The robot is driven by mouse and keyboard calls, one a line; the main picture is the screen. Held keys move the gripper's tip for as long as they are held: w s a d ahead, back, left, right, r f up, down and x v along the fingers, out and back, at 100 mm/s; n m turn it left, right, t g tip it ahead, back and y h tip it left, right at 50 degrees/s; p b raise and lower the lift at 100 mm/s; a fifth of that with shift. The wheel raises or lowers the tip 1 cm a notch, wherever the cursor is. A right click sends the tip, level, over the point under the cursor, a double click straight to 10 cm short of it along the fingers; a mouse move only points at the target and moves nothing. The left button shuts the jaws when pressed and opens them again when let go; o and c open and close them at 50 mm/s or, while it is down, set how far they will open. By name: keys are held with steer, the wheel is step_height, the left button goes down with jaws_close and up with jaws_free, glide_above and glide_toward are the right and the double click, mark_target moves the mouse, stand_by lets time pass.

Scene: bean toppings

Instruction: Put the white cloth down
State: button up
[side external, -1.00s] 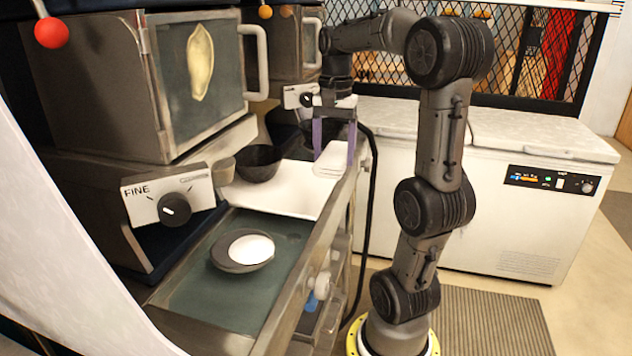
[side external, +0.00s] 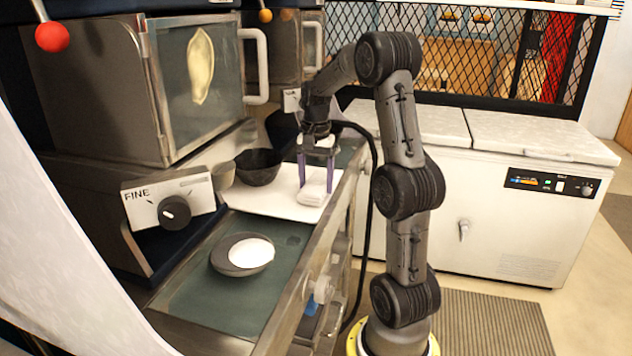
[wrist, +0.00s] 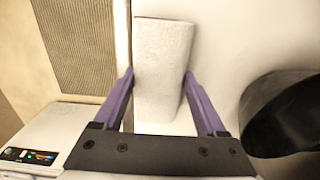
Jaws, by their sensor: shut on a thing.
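The white cloth (side external: 313,187) is a folded, flat bundle between the purple fingers of my gripper (side external: 316,190). My gripper is shut on it, pointing down over the right part of a white board (side external: 262,203). The cloth is at or just above the board; contact is hard to tell. In the wrist view, the cloth (wrist: 163,60) lies lengthwise between my gripper's fingertips (wrist: 158,75), over the white surface near its edge.
A black bowl (side external: 258,168) stands on the board's left and shows at right in the wrist view (wrist: 285,115). A dark dish with white contents (side external: 245,255) sits on the green counter (side external: 200,290) in front. A white chest freezer (side external: 510,225) stands at the right.

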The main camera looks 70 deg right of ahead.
mark_target(316, 181)
steer(key=shift+f, duration=0.15)
steer(key=o, duration=1.4)
steer(key=shift+o, duration=0.2)
step_height(316, 181, up, 12)
